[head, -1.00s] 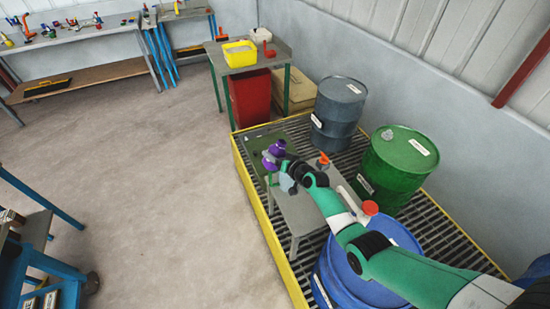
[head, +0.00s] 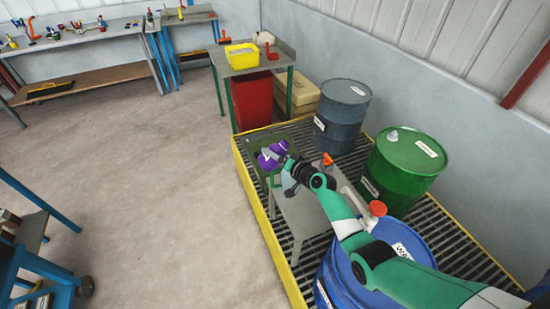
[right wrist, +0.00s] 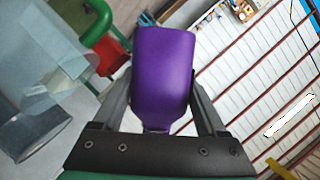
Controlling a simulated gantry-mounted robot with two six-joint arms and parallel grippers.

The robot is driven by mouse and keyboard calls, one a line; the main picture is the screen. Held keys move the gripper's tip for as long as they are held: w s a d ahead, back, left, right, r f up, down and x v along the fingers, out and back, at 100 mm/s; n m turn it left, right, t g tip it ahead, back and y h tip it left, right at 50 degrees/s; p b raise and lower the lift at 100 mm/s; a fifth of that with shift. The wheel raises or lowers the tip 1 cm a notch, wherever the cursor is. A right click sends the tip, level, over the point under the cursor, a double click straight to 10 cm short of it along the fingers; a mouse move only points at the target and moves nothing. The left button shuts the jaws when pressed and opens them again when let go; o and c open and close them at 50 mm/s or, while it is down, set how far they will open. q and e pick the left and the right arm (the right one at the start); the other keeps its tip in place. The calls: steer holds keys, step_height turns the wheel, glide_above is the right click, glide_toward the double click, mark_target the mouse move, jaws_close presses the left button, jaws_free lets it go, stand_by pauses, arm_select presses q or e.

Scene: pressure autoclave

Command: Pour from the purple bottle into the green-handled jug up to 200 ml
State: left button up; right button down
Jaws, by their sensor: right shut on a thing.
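The purple bottle (head: 265,161) is above the left end of the low grey stand in the head view, clear of its top. My right gripper (head: 284,165) is shut on it; in the right wrist view the bottle (right wrist: 163,75) fills the space between the two fingers (right wrist: 158,103). The bottle looks tilted; its mouth and any liquid stream cannot be made out. The jug's green handle (head: 275,181) shows just below the bottle, its pale body (head: 288,181) partly behind my gripper. In the right wrist view the clear jug (right wrist: 40,55) and green handle (right wrist: 97,22) are at upper left. Its level is unreadable.
The grey stand (head: 305,212) is on a yellow-edged grating (head: 257,205). Blue (head: 338,278), green (head: 405,170) and grey (head: 340,115) drums stand around it. A red-capped container (head: 374,212) and an orange item (head: 327,159) are near my arm.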

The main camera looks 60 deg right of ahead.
steer(key=shift+w+a+f+m+t+y+b, duration=0.1)
steer(key=shift+a+f+m+t+y+b, duration=0.2)
steer(key=shift+m+b, duration=0.65)
steer(key=shift+w+d+f+m+t+y+b, duration=0.1)
steer(key=shift+f+m+t+b, duration=0.25)
steer(key=shift+b, duration=0.95)
steer(key=shift+r, duration=0.25)
steer(key=shift+f+m+t+b, duration=0.35)
steer(key=shift+m+b, duration=0.4)
steer(key=shift+b, duration=0.45)
steer(key=shift+f+m+t+b, duration=0.35)
steer(key=shift+m+b, duration=0.4)
steer(key=shift+b, duration=0.4)
stand_by(3.1)
